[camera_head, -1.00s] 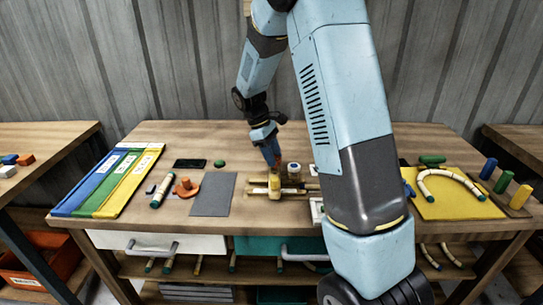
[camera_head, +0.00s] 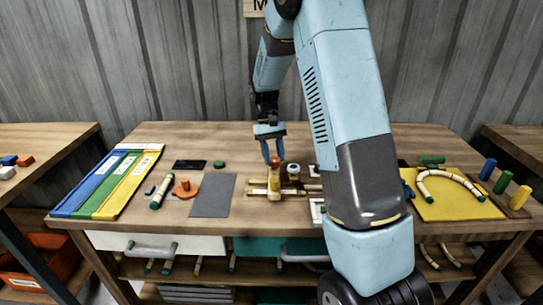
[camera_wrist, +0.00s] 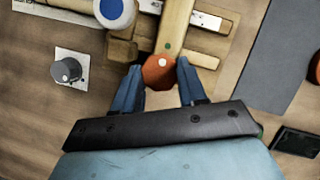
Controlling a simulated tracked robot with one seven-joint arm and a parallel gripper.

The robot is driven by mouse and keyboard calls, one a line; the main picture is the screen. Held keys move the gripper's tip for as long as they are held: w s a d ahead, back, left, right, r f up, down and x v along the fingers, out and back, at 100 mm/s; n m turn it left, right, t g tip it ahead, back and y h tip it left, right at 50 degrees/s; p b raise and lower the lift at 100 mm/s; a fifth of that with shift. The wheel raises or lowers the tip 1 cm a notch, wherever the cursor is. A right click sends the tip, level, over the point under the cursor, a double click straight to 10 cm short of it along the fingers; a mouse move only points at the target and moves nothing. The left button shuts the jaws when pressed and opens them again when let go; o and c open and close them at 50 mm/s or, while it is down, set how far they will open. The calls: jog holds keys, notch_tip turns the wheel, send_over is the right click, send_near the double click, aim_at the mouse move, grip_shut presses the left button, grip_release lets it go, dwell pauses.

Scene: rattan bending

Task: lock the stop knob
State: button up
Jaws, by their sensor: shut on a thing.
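An orange-red knob (camera_wrist: 159,72) sits at the near end of a pale wooden bar of the bending fixture (camera_wrist: 175,25). In the head view the knob (camera_head: 276,161) shows at the fixture (camera_head: 274,184) in the middle of the bench. My gripper (camera_wrist: 159,80) has one blue finger on each side of the knob and is shut on it. In the head view my gripper (camera_head: 273,157) points down at the knob. A small green dot shows on the bar beside the knob. The fingertips' contact is partly hidden.
A grey knob on a white plate (camera_wrist: 66,70) and a blue-and-white round piece (camera_wrist: 116,12) stand near the fixture. A grey mat (camera_head: 213,195) and orange piece (camera_head: 185,188) lie left. A yellow board (camera_head: 455,207) with a bent cane lies right.

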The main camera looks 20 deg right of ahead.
jog(key=shift+w+d+m, duration=0.15)
jog(key=shift+m, duration=0.15)
jog(key=o, duration=1.1)
jog(key=shift+c, duration=0.2)
jog(key=v, duration=1.3)
jog(key=shift+w+r, duration=0.15)
jog(key=shift+r, duration=0.15)
